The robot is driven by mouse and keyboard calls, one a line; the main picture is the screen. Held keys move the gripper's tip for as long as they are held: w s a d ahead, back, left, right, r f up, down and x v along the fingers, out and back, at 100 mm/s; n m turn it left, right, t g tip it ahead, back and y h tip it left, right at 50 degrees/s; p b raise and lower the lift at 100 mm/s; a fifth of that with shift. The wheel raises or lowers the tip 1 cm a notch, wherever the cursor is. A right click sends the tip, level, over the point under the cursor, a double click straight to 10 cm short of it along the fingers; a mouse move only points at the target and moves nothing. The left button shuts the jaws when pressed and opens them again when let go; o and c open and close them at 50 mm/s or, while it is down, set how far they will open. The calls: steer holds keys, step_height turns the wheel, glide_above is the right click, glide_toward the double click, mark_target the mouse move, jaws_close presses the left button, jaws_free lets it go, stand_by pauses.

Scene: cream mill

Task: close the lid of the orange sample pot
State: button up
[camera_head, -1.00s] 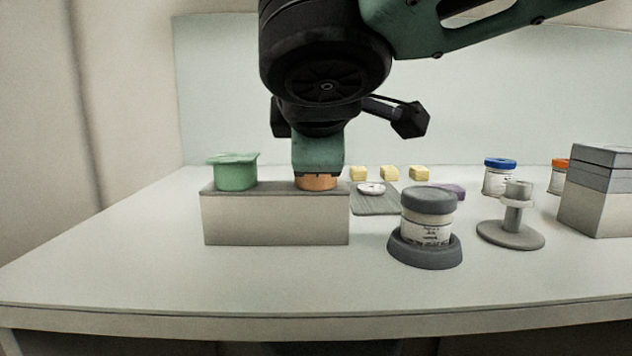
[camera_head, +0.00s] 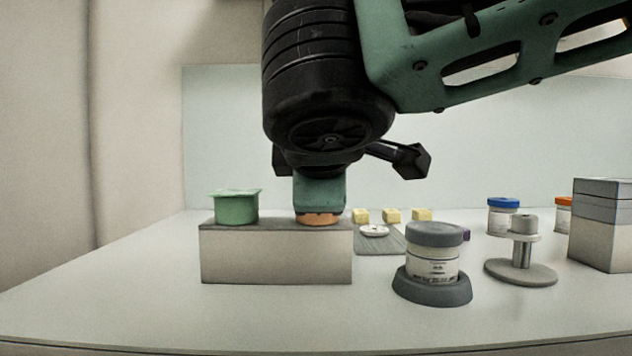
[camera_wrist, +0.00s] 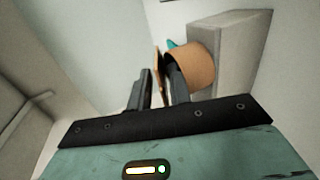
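The orange sample pot (camera_head: 320,219) stands on a grey block, mostly hidden behind my gripper in the head view. In the wrist view its round body (camera_wrist: 193,56) is at the upper middle, and its lid (camera_wrist: 158,66) shows as a thin orange strip, raised and apart from the body. My gripper (camera_wrist: 160,84) is at the pot, its two dark fingers a little apart. The lid's strip reaches between the fingers, with one finger between lid and body. I see no firm grip on it.
A green pot (camera_head: 236,208) stands at the left end of the grey block (camera_head: 275,256). To the right are a grey-lidded jar (camera_head: 434,262) in a dark holder, a small grey stand (camera_head: 521,264), a blue-lidded jar (camera_head: 502,216) and grey boxes (camera_head: 603,229). The front table is clear.

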steer(key=shift+f, duration=0.25)
steer(key=shift+r+p, duration=0.1)
steer(key=shift+p, duration=0.2)
